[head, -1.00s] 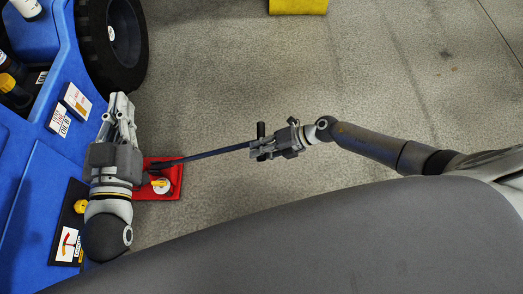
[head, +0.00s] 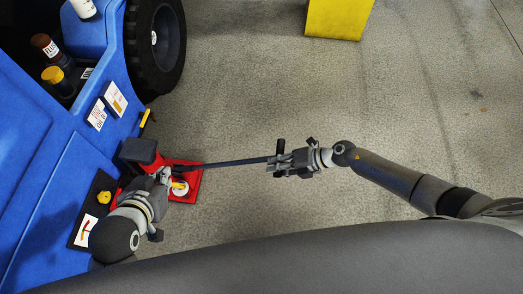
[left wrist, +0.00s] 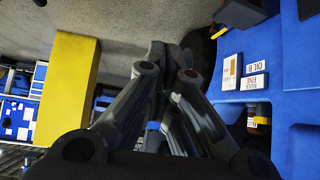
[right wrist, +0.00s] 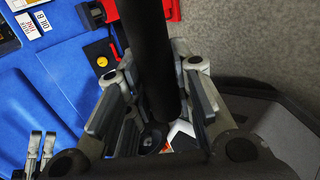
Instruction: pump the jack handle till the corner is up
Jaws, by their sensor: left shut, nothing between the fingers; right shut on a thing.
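The red jack (head: 188,192) sits on the floor beside the blue body (head: 60,160), with a dark block (head: 138,150) at its top. Its long dark handle (head: 225,162) reaches right, nearly level in the picture. My right gripper (head: 274,163) is shut on the handle's far end; the handle also runs between its fingers in the right wrist view (right wrist: 148,50). My left gripper (head: 164,174) is shut and empty, over or beside the jack, and covers part of it. Its closed fingers fill the middle of the left wrist view (left wrist: 172,60). I cannot tell whether it touches the jack.
A black wheel (head: 156,45) stands at the blue body's side. Bottles (head: 55,75), labelled cards (head: 114,98) and a black panel with a yellow knob (head: 103,197) are on the blue body. A yellow block (head: 338,18) stands at the back. The floor between is clear.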

